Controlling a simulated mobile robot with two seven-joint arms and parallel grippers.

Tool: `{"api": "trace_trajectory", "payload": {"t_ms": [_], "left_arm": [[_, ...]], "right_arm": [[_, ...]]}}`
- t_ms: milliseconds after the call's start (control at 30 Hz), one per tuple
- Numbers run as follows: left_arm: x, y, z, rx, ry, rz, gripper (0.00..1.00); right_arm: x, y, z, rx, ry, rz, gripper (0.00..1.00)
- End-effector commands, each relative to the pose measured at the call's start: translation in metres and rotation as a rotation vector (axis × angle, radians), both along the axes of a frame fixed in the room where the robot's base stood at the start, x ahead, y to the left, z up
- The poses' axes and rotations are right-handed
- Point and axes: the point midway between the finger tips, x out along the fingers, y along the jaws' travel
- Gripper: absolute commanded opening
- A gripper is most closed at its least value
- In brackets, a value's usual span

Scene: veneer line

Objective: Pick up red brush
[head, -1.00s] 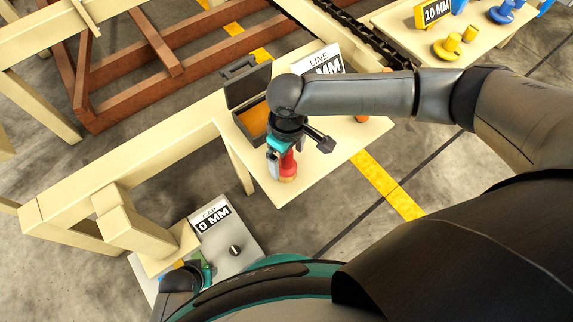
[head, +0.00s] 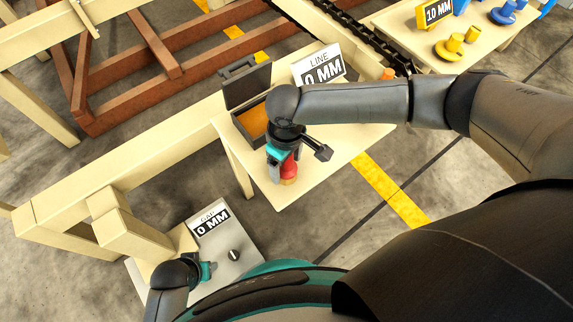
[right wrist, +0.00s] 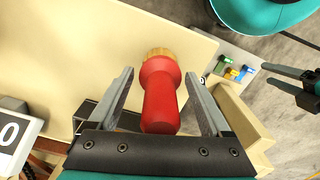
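The red brush (right wrist: 160,95) has a red handle and a tan end and stands on a pale table. In the head view the brush (head: 289,170) shows partly behind my right gripper (head: 281,176). In the right wrist view my right gripper (right wrist: 159,75) is open, with one finger on each side of the brush and a visible gap on both sides. My left gripper (head: 210,270) is low in the head view by the grey dial panel. In the right wrist view the left gripper (right wrist: 265,74) shows its two fingers apart, empty.
An open dark box (head: 247,130) with an orange inside stands behind the brush. A "LINE 0 MM" sign (head: 320,68) is at the table's back. The grey panel (head: 235,235) has a knob and a "0 MM" sign. Small coloured blocks (right wrist: 235,70) lie near my left gripper.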

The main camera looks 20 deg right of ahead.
Motion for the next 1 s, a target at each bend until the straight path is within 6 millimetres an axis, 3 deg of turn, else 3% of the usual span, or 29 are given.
{"api": "trace_trajectory", "payload": {"t_ms": [67,667,1000], "left_arm": [[-0.0002,0.0,-0.0001,0.0,0.0,0.0,0.55],[-0.0005,0.0001,-0.0005,0.0,0.001,0.001,0.55],[0.0001,-0.0001,0.0003,-0.001,-0.003,0.0,0.55]], "right_arm": [[-0.0001,0.0001,0.0,0.0,0.0,0.0,0.72],[-0.0002,0.0,-0.0001,-0.001,0.001,0.0,0.05],[-0.0001,0.0001,0.0017,0.0,0.0,0.0,0.05]]}}
